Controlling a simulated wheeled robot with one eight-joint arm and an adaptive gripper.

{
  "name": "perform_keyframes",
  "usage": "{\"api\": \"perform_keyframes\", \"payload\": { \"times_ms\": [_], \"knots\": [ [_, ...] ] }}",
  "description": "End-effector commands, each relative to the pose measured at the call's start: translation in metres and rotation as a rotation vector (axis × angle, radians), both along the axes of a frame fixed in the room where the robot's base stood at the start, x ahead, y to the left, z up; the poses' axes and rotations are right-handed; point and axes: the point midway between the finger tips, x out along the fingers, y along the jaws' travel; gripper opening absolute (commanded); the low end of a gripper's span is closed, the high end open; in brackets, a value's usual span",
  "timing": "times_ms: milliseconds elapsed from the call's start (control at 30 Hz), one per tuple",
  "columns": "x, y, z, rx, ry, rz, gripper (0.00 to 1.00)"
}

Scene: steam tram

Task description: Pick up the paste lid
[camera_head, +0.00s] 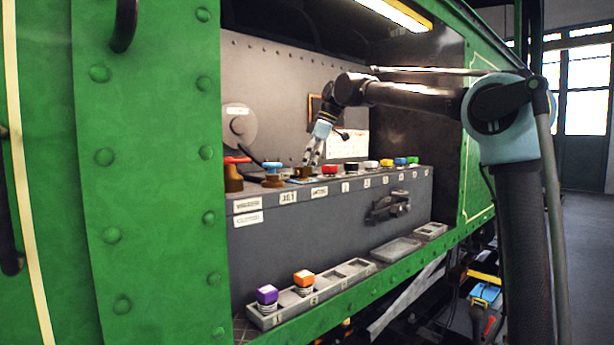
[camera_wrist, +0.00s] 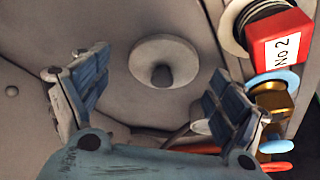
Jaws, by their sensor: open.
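No part in view is clearly marked as the paste lid. A dark brass fitting (camera_head: 302,173) stands on the grey ledge just below my gripper (camera_head: 313,157). In the wrist view a brass fitting with a pale blue disc (camera_wrist: 272,80) lies at the right, outside the fingers. My gripper (camera_wrist: 157,95) is open, with nothing between its blue-padded fingers. It hangs over the back of the ledge, apart from the brass fitting. A blue-topped brass fitting (camera_head: 272,175) and a red-handled fitting (camera_head: 234,174) stand further left.
Several coloured caps line the ledge (camera_head: 300,225) to the right. A lower rack (camera_head: 320,292) holds purple and orange caps. A round disc (camera_head: 239,125) is on the back wall.

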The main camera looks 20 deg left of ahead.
Motion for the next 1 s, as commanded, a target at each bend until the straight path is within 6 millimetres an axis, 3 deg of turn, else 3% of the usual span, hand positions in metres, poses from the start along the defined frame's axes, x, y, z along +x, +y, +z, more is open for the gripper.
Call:
{"api": "perform_keyframes", "payload": {
  "times_ms": [200,533,1000],
  "knots": [
    [-0.0001,0.0002,-0.0008,0.0,0.0,0.0,0.89],
    [0.0001,0.0001,-0.0006,0.0,0.0,0.0,0.57],
    [0.0005,0.0002,0.0046,0.0,-0.001,0.0,0.54]
  ]
}}
